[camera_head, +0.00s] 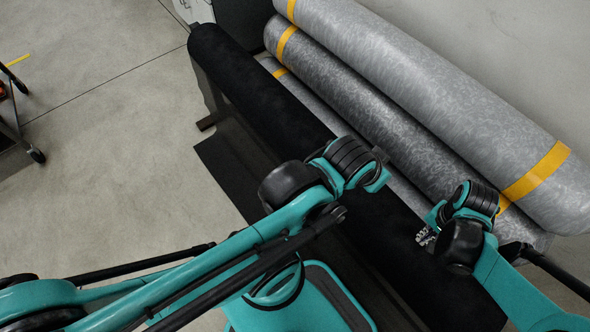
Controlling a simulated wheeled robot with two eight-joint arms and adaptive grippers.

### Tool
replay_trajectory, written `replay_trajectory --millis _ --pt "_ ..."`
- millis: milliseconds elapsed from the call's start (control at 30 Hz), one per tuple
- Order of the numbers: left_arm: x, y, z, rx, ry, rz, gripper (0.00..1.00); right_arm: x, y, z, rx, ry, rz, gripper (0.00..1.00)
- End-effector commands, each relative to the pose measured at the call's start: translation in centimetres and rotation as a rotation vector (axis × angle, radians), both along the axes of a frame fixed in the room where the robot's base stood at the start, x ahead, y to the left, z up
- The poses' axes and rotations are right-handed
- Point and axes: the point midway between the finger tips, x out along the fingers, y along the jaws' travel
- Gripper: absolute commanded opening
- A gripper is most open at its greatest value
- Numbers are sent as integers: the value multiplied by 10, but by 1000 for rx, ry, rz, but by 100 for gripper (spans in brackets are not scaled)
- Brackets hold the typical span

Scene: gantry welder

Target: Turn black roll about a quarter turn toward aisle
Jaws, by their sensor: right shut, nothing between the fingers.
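The black roll (262,88) is a long dark cylinder running from the upper left to the lower right. Its middle is partly covered by my left arm. My right gripper (425,237) shows as small silvery fingers over the lower right part of the black roll. It is shut and empty; I cannot tell whether it touches the roll. My left arm reaches across from the left, and its wrist is over the roll's middle.
Several grey mottled rolls (365,85) with yellow bands lie stacked behind the black roll, close to it. Bare concrete floor (100,130) is open at left, with a wheeled stand (32,152) at the edge.

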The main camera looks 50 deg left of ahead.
Motion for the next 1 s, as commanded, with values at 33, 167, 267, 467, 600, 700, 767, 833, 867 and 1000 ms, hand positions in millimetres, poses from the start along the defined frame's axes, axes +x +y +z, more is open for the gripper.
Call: replay_trajectory --millis 33,167,267,467,600,700,767,833,867,1000 --pt "0 0 0 0 0 0 0 0 0 0 0 0 0 0" --pt "0 0 0 0 0 0 0 0 0 0 0 0 0 0" --pt "0 0 0 0 0 0 0 0 0 0 0 0 0 0" --pt "0 0 0 0 0 0 0 0 0 -1 0 0 0 0" --pt "0 0 -3 0 0 0 0 0 0 -3 0 0 0 0" --pt "0 0 -5 0 0 0 0 0 0 -5 0 0 0 0" --pt "0 0 -6 0 0 0 0 0 0 -6 0 0 0 0" --pt "0 0 -7 0 0 0 0 0 0 -8 0 0 0 0" --pt "0 0 -7 0 0 0 0 0 0 -8 0 0 0 0" --pt "0 0 -10 0 0 0 0 0 0 -11 0 0 0 0"
